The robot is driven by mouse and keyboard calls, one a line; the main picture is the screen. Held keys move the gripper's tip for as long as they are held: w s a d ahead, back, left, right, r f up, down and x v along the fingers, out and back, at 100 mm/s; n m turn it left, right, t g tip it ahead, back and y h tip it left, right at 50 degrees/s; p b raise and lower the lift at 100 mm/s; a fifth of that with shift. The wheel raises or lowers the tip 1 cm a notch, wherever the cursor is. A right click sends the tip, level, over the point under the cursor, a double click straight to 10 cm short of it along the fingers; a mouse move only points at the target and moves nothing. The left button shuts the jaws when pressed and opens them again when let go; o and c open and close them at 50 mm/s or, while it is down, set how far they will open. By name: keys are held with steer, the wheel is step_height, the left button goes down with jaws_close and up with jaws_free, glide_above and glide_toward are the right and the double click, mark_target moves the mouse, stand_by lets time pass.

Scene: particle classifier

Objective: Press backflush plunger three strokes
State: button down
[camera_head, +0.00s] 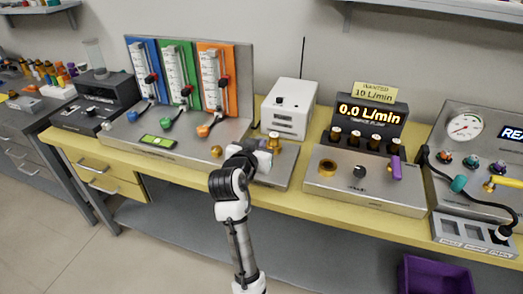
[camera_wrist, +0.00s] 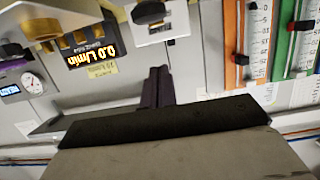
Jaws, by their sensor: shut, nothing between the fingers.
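My gripper (camera_head: 262,158) is over the steel bench unit in front of the white box, in the middle of the head view. In the wrist view, which looks upside down, its dark fingers (camera_wrist: 158,85) are together with nothing between them. A brass knob (camera_head: 274,138) stands right beside the gripper in the head view; it may be the backflush plunger, but no readable label confirms this. I cannot tell whether the gripper touches it. Another brass knob (camera_head: 216,151) is left of the gripper.
Blue, green and orange flowmeter panels (camera_head: 180,75) stand at the left. The white box (camera_head: 290,108) is behind the gripper. A display (camera_head: 368,112) reads 0.0 L/min, with a 10 L/min sign above. A gauge panel (camera_head: 465,128) is at the right. A purple bin (camera_head: 433,276) sits below.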

steer(key=shift+w+d+f+p, duration=0.15)
steer(key=shift+w+f, duration=0.1)
steer(key=shift+f, duration=0.5)
steer(key=shift+w+f+p, duration=0.15)
steer(key=shift+w+f, duration=0.1)
steer(key=shift+f, duration=0.5)
steer(key=shift+w+d+f+p, duration=0.15)
steer(key=shift+w+f, duration=0.1)
steer(key=shift+f, duration=0.5)
step_height(320, 180, down, 3)
steer(key=shift+r+b, duration=0.1)
steer(key=shift+b, duration=1.05)
